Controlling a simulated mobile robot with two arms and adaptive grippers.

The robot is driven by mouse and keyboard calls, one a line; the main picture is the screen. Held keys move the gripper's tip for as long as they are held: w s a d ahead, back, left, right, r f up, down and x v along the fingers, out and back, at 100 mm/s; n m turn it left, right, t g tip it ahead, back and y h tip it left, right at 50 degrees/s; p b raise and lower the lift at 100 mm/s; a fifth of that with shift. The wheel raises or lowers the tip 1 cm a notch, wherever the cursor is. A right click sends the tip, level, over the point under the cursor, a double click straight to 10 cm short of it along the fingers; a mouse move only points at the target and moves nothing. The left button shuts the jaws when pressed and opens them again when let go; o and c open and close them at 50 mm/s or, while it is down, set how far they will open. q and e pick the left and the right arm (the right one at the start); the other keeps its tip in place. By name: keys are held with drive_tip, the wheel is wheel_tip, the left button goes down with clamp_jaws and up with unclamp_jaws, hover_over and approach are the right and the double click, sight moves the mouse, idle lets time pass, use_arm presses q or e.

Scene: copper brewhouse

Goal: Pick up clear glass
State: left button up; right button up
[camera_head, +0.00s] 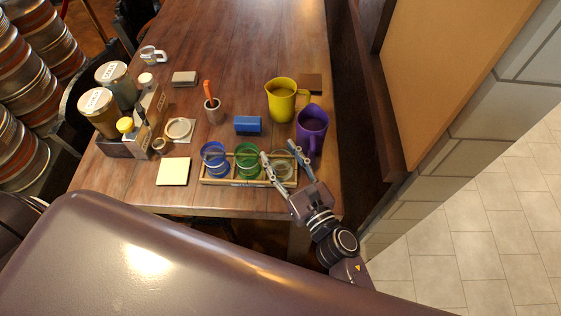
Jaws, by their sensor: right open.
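The clear glass (283,165) stands in the right end of a shallow wooden tray (222,183) near the table's front edge. A blue glass (214,158) and a green glass (246,161) stand in the same tray to its left. My right gripper (277,149) is open, with one finger on each side of the clear glass as seen from above. The fingers partly cover its edges, and I cannot tell whether they touch it. My left gripper is not in view.
A purple pitcher (311,130) stands close behind and right of my right gripper, with a yellow pitcher (281,100) behind it. A blue box (248,125) lies behind the tray. A yellow notepad (173,171) lies left. A caddy with jars (122,146) stands at far left.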

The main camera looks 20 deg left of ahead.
drive_tip(key=c, duration=0.9)
